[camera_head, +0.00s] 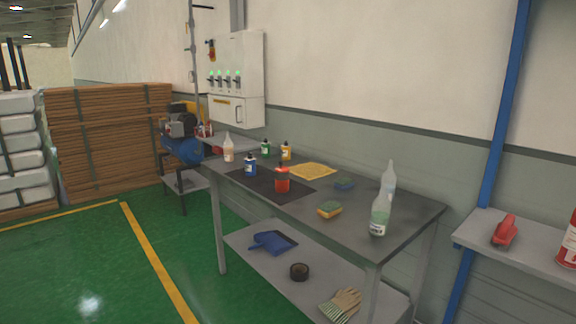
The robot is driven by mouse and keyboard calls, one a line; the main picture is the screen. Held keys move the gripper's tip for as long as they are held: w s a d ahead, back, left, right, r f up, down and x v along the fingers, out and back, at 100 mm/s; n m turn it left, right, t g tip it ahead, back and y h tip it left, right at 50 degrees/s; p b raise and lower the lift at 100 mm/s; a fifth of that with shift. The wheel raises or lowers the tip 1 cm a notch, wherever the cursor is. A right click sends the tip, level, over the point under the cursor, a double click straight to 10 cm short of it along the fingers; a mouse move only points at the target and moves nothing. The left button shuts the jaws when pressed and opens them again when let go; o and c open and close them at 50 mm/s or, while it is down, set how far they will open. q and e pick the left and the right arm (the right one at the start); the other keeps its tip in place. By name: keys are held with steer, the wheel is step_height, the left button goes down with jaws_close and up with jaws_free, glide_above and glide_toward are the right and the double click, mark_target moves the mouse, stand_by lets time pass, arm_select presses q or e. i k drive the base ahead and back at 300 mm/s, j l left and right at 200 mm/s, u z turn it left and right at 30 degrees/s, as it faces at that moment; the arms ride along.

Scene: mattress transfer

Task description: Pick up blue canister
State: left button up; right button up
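A small blue canister (250,166) with a white label and dark cap stands upright on the grey worktable (408,212), toward its left end. It is at the left edge of a dark mat (262,184). A red canister (282,180) stands on the mat to its right and nearer. A green canister (265,149) and a yellow canister (286,152) stand behind it. A clear bottle (228,150) stands to its left. Neither of my grippers shows in this view.
Two bottles (380,216), sponges (330,209) and a yellow cloth (312,171) lie or stand farther right on the table. The lower shelf holds a blue dustpan (272,242), tape (299,271) and gloves (341,304). Green floor (90,270) in front is clear.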

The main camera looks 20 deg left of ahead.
mark_target(250, 164)
steer(key=i+j+z, duration=0.4)
steer(key=i+j, duration=0.15)
steer(key=j, duration=0.3)
steer(key=i+j, duration=0.2)
steer(key=j, duration=0.15)
steer(key=i+j, duration=0.2)
steer(key=j, duration=0.15)
steer(key=i+j+z, duration=0.1)
steer(key=j, duration=0.25)
steer(key=i+j, duration=0.45)
steer(key=j, duration=0.25)
steer(key=z, duration=0.05)
